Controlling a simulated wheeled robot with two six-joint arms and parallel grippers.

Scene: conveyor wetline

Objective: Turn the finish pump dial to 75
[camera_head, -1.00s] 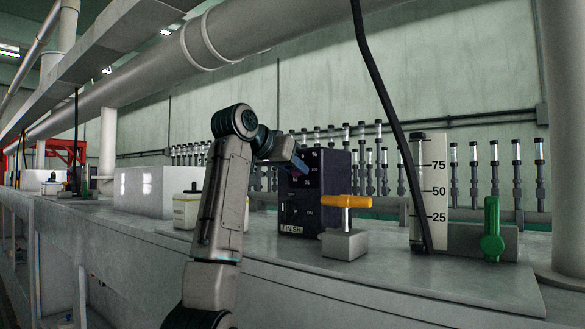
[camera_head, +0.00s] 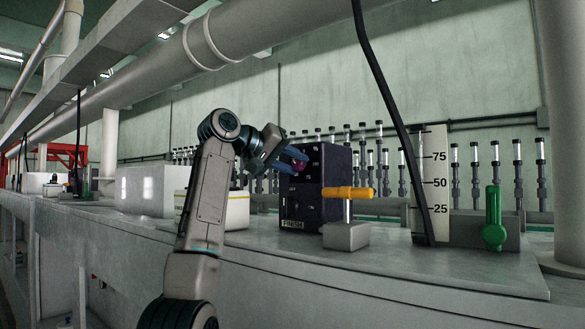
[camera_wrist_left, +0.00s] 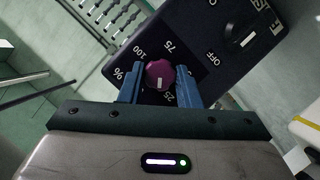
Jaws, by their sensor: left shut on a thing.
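The finish pump box (camera_head: 328,190) is a dark upright box with a FINISH label low on its front. Its dial is a round purple knob (camera_head: 301,163), also in the left wrist view (camera_wrist_left: 160,72). In that view the knob's white mark points down the picture, close to the printed 25; 75 and 100 stand above the knob. The 50 is not visible. My left gripper (camera_head: 296,158) is shut on the knob, with a blue finger on either side of it (camera_wrist_left: 160,88). A second knob (camera_wrist_left: 240,36), beside the word OFF, is free. My right gripper is out of view.
A yellow-handled valve (camera_head: 348,193) on a grey block stands right of the box. A white 25-50-75 scale (camera_head: 440,190), a black hanging cable (camera_head: 392,100) and a green lever (camera_head: 494,215) are further right. A white container (camera_head: 236,212) stands behind my left arm.

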